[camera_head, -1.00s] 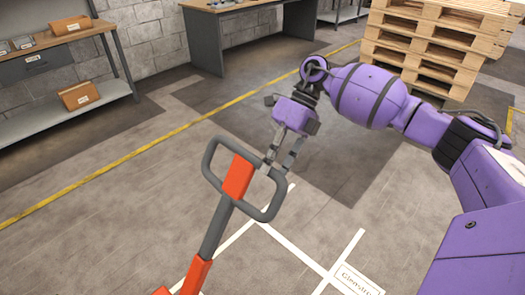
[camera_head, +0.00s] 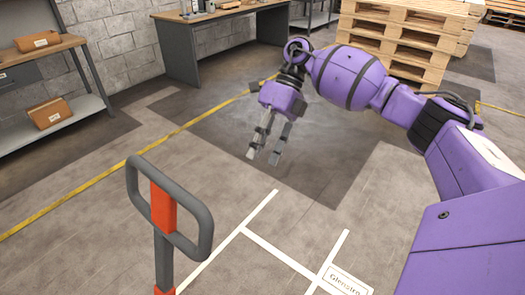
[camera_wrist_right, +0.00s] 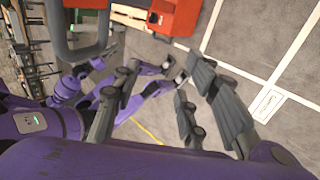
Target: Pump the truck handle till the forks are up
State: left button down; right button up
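The truck handle, a dark grey loop (camera_head: 205,215) with an orange-red centre piece (camera_head: 163,208), stands at the lower left in the head view. Its shaft runs down out of the picture. My right gripper (camera_head: 262,157) is up and right of the loop in the picture, apart from it. Its fingers are spread with nothing between them. The right wrist view shows part of the grey loop (camera_wrist_right: 62,42) at the upper left and a red truck part (camera_wrist_right: 176,16) at the top. My left gripper (camera_wrist_right: 165,78) shows there beyond the right fingers, partly covered. The forks are not visible.
A workbench (camera_head: 225,20) stands by the back wall. A shelf (camera_head: 60,125) with brown boxes is at the left. Stacked wooden pallets (camera_head: 400,45) stand at the back right. A yellow line (camera_head: 100,178) and white markings (camera_head: 285,258) cross the clear floor.

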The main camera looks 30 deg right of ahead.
jog(key=v, duration=0.5)
jog(key=shift+w+d+r, duration=0.15)
jog(key=shift+r, duration=0.15)
